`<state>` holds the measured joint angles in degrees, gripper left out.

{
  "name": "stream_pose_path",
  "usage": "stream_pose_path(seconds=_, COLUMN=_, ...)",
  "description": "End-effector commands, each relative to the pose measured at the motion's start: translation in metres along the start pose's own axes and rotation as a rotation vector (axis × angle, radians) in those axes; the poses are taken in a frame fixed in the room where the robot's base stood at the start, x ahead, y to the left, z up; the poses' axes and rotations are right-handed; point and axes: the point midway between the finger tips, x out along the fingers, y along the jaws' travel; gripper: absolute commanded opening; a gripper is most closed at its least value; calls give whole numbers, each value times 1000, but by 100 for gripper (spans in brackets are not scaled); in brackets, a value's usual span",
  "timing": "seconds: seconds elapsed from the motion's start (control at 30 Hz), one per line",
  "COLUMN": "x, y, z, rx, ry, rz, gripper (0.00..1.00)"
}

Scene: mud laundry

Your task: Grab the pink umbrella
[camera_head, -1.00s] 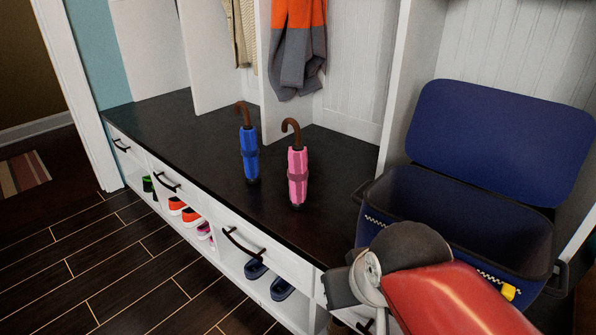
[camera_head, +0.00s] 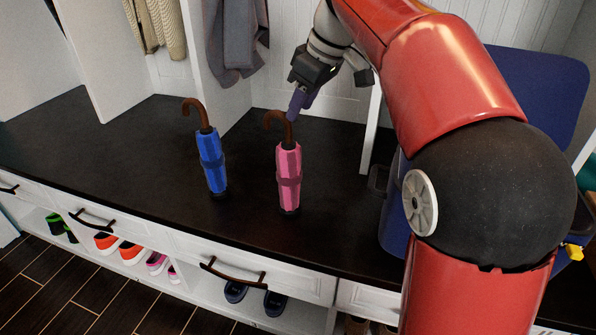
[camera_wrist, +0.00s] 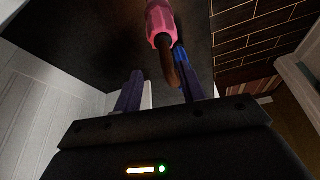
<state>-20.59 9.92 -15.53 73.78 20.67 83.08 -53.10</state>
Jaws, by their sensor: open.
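The pink umbrella (camera_head: 289,178) stands upright on the dark bench top, its brown hooked handle up. My gripper (camera_head: 297,108) is at the handle's height, with its purple fingers close to the top of the hook. In the wrist view, the pink umbrella (camera_wrist: 160,22) is at the top, and its handle reaches down toward the space between my fingers (camera_wrist: 160,88), nearer the right one. The fingers are apart and the gripper is open. I cannot tell whether a finger touches the handle.
A blue umbrella (camera_head: 211,162) stands to the left of the pink one and shows behind it in the wrist view (camera_wrist: 180,55). A blue cooler (camera_head: 395,225) with its lid up is at the right, partly behind my arm. The bench top (camera_head: 110,160) is clear at left.

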Motion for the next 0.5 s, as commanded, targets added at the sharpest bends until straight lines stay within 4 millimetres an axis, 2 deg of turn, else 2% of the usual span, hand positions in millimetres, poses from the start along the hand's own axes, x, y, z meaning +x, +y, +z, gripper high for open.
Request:
stream_pose_path(seconds=0.27, x=31, y=-2, z=0, rx=-6, ry=-1, rz=-3, gripper=41)
stream_pose_path(seconds=0.5, x=66, y=-9, z=1, rx=-5, ry=-2, rz=-3, gripper=41)
